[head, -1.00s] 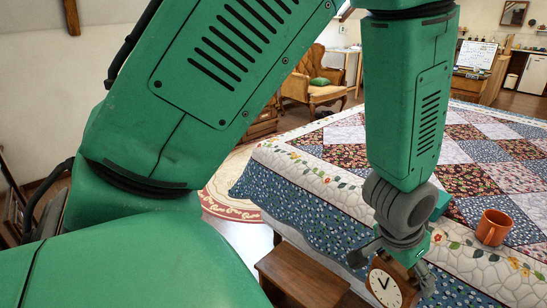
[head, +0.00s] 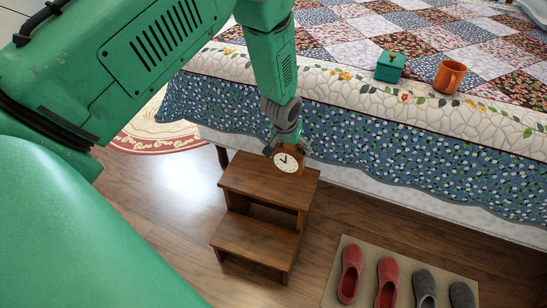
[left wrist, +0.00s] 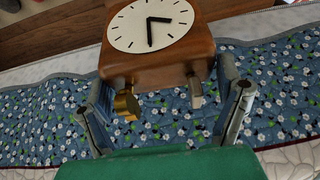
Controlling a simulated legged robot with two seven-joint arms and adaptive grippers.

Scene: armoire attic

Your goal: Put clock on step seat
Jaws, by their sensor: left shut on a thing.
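The clock (head: 287,162) is a small wooden block with a round white face. My left gripper (head: 286,148) is shut on it and points down. In the head view the clock shows over the far right part of the top step of the wooden step seat (head: 245,182); I cannot tell whether it touches the step. In the left wrist view the clock (left wrist: 155,40) sits between the gripper fingers (left wrist: 165,105), its face in full view but for the top edge. My right gripper is out of view.
The bed with a patchwork quilt (head: 390,150) stands right behind the step seat. A green box (head: 390,67) and an orange mug (head: 449,77) are on it. Red and grey slippers lie on a mat (head: 330,262) at lower right. A round rug (head: 160,135) lies at left.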

